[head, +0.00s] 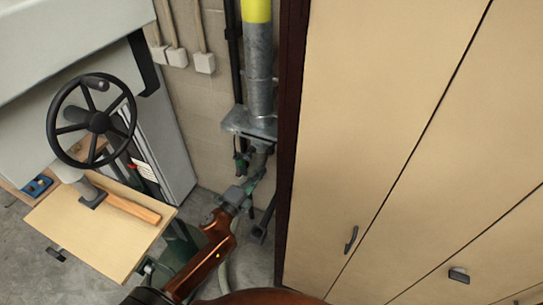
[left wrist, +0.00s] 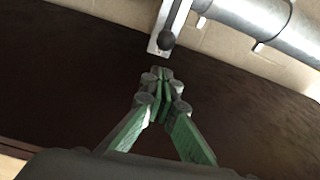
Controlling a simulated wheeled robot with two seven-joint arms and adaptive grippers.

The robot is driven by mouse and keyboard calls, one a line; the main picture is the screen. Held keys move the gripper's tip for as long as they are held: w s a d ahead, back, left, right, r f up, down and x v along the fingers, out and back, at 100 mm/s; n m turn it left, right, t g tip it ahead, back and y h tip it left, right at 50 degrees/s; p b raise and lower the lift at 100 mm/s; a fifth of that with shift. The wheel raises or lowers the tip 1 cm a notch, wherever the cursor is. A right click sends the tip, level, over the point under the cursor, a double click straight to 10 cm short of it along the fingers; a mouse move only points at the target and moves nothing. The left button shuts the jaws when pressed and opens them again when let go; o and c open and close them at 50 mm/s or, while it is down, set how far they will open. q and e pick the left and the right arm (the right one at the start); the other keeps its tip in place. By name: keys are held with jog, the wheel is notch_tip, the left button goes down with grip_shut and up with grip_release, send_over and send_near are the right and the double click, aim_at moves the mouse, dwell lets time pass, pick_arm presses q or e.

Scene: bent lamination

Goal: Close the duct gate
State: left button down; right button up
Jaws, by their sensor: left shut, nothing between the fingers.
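The duct gate (head: 248,122) is a flat grey metal plate fitting across the galvanized duct pipe (head: 259,75), beside the dark cabinet edge. In the left wrist view, a pale metal strip of the gate (left wrist: 176,20) ends in a round black knob (left wrist: 166,40). My left gripper (head: 258,178) is below the gate in the head view. Its green fingers are shut and empty in the left wrist view (left wrist: 160,73), with the tips just short of the knob and apparently apart from it. How far the gate plate is pushed in is unclear. My right gripper is not in view.
A tall beige cabinet (head: 385,130) with a dark side panel (head: 291,120) stands close right of the duct. A machine with a black handwheel (head: 97,121) and a wooden table (head: 100,235) is at left. Concrete floor shows between them.

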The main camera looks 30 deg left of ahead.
aim_at(272, 148)
pick_arm(q)
jog(key=w+d+p, duration=0.1)
jog(key=w, duration=0.8)
jog(key=shift+w+d+r, duration=0.15)
jog(key=shift+w+r, duration=0.1)
jog(key=shift+w, duration=0.15)
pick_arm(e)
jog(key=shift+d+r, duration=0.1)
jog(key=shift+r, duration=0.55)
